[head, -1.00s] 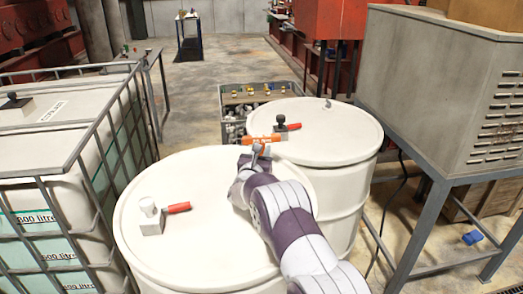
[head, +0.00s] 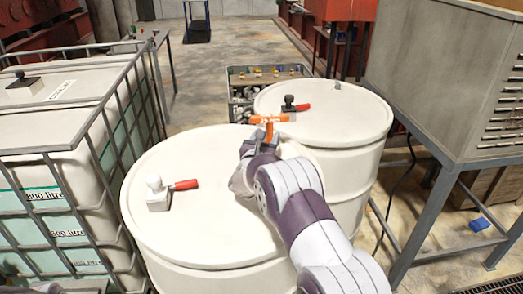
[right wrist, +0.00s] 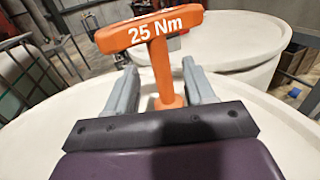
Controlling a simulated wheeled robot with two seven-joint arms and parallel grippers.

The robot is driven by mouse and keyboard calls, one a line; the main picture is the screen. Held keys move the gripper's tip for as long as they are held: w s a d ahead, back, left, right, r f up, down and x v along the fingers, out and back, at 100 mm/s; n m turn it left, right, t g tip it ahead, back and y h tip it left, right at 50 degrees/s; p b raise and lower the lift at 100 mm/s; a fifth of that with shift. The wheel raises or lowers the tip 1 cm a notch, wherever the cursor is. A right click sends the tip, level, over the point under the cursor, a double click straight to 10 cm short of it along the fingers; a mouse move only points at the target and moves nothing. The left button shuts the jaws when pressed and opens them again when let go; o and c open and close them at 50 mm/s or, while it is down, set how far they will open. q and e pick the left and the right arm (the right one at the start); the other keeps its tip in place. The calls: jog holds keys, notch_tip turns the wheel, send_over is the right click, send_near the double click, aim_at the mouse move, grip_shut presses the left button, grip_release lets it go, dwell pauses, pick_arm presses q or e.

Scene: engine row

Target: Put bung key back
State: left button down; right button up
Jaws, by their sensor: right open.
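The bung key is an orange T-handle (head: 269,121) marked "25 Nm". In the right wrist view the key (right wrist: 150,32) stands upright, crossbar on top, with its shaft running down between my fingers. My right gripper (head: 262,140) is open over the far edge of the near white drum (head: 200,225). In the wrist view its two grey fingers (right wrist: 158,90) stand on either side of the shaft, with a gap on both sides. The lower end of the key is hidden by my gripper. My left gripper is not in view.
A white fitting with a red handle (head: 182,185) sits on the near drum. The far drum (head: 350,125) carries a black-knobbed, red-handled fitting (head: 290,104). A caged tank (head: 50,170) stands left, a metal-legged bench (head: 440,215) right. A grey crate (head: 238,75) is behind.

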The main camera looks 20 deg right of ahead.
jog(key=b+v, duration=0.1)
jog(key=v, duration=0.7)
jog(key=shift+b, duration=0.3)
